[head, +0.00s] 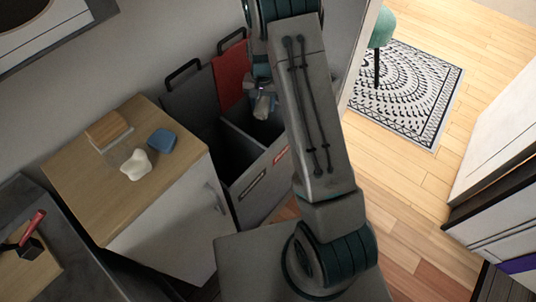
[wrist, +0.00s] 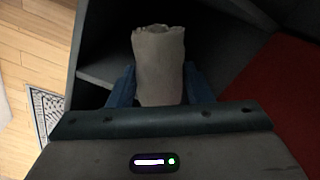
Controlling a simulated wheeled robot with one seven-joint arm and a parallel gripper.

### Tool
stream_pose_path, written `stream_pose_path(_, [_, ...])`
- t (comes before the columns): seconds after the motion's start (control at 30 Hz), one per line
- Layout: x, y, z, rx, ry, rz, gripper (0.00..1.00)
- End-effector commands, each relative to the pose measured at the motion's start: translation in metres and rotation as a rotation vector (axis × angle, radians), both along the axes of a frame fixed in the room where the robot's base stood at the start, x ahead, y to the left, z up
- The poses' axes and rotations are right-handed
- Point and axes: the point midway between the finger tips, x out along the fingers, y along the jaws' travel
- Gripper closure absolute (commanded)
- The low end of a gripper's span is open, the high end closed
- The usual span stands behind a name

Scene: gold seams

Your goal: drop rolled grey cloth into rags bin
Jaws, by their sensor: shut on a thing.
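The rolled grey cloth (head: 262,108) is held upright in my gripper (head: 261,95). In the wrist view the cloth (wrist: 159,65) stands between the two blue fingers of my gripper (wrist: 160,88), which are shut on it. A dark two-part bin unit stands below. The cloth appears over the right compartment (head: 258,128), the one beside the raised red lid (head: 231,75). The left compartment (head: 236,160) has a raised grey lid (head: 190,98). A red label (head: 281,155) marks the right front and a pale label (head: 252,186) the left; I cannot read either. My arm hides part of the right side.
A wooden-topped cabinet (head: 90,205) left of the bins carries a blue block (head: 162,140), a white lumpy item (head: 136,165) and a wooden box (head: 107,129). A red-handled tool (head: 30,230) lies at far left. Open floor and a patterned rug (head: 415,85) lie right.

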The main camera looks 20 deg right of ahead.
Motion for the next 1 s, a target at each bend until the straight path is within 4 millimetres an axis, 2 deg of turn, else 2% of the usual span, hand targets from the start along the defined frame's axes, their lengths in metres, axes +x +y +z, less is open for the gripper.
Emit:
stream_pose_path(0.23, [0.0,0.0,-0.001,0.0,0.0,0.0,0.76])
stream_pose_path(0.27, [0.0,0.0,-0.001,0.0,0.0,0.0,0.52])
stream_pose_path(0.33, [0.0,0.0,-0.001,0.0,0.0,0.0,0.32])
stream_pose_path(0.37, [0.0,0.0,-0.001,0.0,0.0,0.0,0.29])
stream_pose_path(0.63, [0.0,0.0,0.0,0.0,-0.001,0.0,0.29])
stream_pose_path(0.73, [0.001,0.0,0.006,0.0,-0.003,0.0,0.29])
stream_pose_path(0.87, [0.001,0.0,0.027,-0.001,-0.005,0.001,0.29])
stream_pose_path(1.0, [0.001,0.0,0.06,0.0,-0.005,0.001,0.29])
